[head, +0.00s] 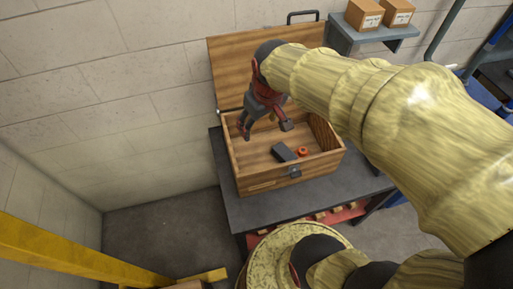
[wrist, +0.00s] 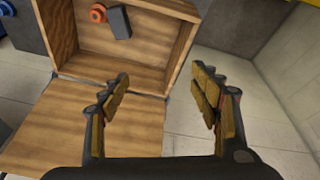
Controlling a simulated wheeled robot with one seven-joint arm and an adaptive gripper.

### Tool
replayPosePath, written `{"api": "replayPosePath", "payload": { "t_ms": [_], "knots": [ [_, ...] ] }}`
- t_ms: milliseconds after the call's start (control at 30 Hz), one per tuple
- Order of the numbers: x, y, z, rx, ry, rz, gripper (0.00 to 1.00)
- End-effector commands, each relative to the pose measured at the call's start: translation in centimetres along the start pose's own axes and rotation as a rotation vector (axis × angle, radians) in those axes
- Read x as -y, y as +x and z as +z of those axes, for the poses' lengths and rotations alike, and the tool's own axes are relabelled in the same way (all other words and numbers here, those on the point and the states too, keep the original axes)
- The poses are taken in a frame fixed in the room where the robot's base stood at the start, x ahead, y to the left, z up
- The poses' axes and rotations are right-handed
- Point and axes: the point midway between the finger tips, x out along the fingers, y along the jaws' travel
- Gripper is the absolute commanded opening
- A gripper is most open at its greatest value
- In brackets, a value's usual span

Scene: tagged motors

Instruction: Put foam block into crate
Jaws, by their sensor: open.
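The crate (head: 243,178) is a wooden box on a dark table, with its hinged lid (head: 232,72) open against the wall. A dark grey block (head: 284,152), which looks like the foam block, lies on the crate's floor near its front wall. The block also shows at the top of the wrist view (wrist: 120,22). My gripper (head: 266,126) is open and empty over the back part of the crate. Its spread fingers (wrist: 162,78) have nothing between them, and the block is apart from them. In the wrist view the lid (wrist: 65,125) lies below the crate's interior.
A red-orange ring (head: 302,152) lies in the crate beside the block. The dark table (head: 228,200) has little free top around the crate. A wall shelf (head: 372,35) with two cardboard boxes stands at the back right. A yellow rail (head: 80,258) crosses the lower left.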

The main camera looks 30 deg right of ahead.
Motion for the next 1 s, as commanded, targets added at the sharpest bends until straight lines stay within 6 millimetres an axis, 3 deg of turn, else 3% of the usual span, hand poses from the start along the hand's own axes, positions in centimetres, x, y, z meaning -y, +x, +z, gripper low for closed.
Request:
{"api": "replayPosePath", "payload": {
  "t_ms": [33, 100, 300, 500, 1000],
  "knots": [
    [1.5, -2.1, 0.9, -0.039, 0.002, -0.002, 0.63],
    [3.1, -4.3, 2.4, -0.078, 0.015, -0.009, 0.63],
    [6.2, -7.9, 6.3, -0.162, 0.050, -0.036, 0.63],
    [7.2, -8.9, 8.0, -0.192, 0.066, -0.051, 0.63],
    [7.2, -9.0, 8.0, -0.192, 0.067, -0.051, 0.63]
  ]
}}
